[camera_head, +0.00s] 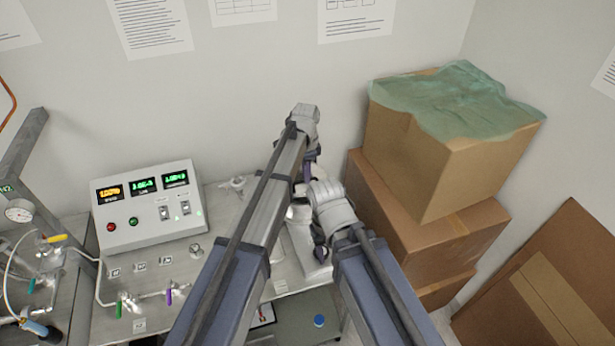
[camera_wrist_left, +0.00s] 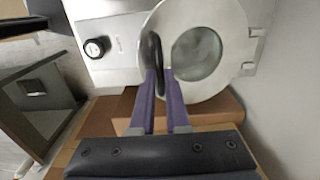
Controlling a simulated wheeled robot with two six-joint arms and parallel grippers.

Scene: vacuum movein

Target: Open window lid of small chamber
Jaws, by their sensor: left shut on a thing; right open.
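In the left wrist view the round metal lid (camera_wrist_left: 215,85) has a glass window (camera_wrist_left: 196,54) in it. A hinge (camera_wrist_left: 250,50) is on its right side and a black upright handle (camera_wrist_left: 152,48) on its left. The lid lies against or close to the pale metal chamber (camera_wrist_left: 112,18); I cannot tell if there is a gap. My left gripper (camera_wrist_left: 165,78) is shut on the handle with its purple fingers. In the head view my left gripper (camera_head: 310,168) is partly hidden by the arms. My right gripper (camera_head: 318,255) is open, lower down, partly hidden.
A control box (camera_head: 148,208) with lit displays stands on the bench at left. Valves and tubing (camera_head: 145,298) lie before it. Stacked cardboard boxes (camera_head: 430,240) are close on the right, one topped with green plastic (camera_head: 455,100). A black knob (camera_wrist_left: 97,47) is left of the lid.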

